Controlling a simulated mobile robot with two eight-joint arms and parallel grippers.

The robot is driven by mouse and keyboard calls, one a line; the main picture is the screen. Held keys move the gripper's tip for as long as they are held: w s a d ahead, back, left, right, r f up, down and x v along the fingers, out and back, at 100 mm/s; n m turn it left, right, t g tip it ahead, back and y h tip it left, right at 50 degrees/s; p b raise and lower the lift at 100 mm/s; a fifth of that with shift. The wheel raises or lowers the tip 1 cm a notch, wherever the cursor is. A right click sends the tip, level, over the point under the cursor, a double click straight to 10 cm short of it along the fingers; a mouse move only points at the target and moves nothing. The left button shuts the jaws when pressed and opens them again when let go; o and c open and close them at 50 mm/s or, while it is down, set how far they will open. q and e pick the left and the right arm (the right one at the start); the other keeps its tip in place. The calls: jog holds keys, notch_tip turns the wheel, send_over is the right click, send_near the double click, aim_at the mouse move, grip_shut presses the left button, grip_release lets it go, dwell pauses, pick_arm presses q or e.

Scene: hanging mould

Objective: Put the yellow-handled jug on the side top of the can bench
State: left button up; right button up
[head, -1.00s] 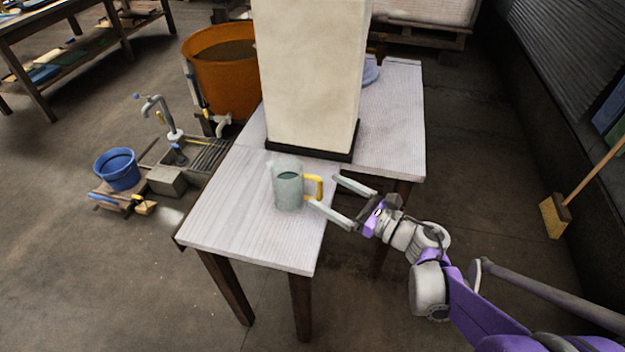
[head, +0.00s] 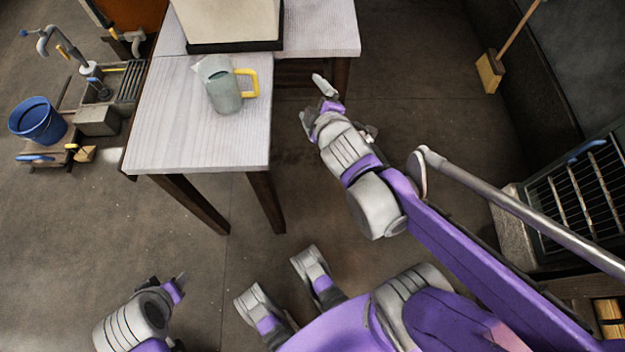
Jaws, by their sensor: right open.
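The jug (head: 222,88) is grey-green and translucent, with a yellow handle (head: 249,83) on its right side. It stands on the pale wooden bench top (head: 185,130), near the right edge. My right gripper (head: 314,96) is open and empty, to the right of the jug and apart from its handle, over the floor beside the bench. My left gripper (head: 176,284) is low at the bottom left, away from the bench; its jaws are too hard to make out. I cannot tell whether this bench is the can bench.
A tall cream block (head: 228,18) on a dark base stands behind the jug. A blue bucket (head: 38,121), a grey block (head: 97,120) and a tap (head: 55,42) are at left. A broom (head: 490,72) and a wire rack (head: 580,195) are at right. Floor before the bench is clear.

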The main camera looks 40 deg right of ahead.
jog(key=s+a+f+m+g+y, duration=0.2)
jog(key=s+a+f+m+g, duration=0.25)
jog(key=s, duration=0.25)
jog(key=s+a+f+m+g+y, duration=0.2)
jog(key=s+a+f+m+g, duration=0.1)
jog(key=s+a+f+m, duration=0.25)
pick_arm(q)
notch_tip(320, 180, up, 19)
jog(key=w+p, duration=0.1)
jog(key=p, duration=1.5)
jog(key=shift+w+f+t, duration=0.2)
jog(key=shift+w+t, duration=0.05)
jog(key=shift+t, duration=0.15)
pick_arm(e)
notch_tip(320, 180, up, 19)
jog(key=n, duration=0.1)
jog(key=shift+t, duration=0.35)
jog(key=shift+r, duration=0.1)
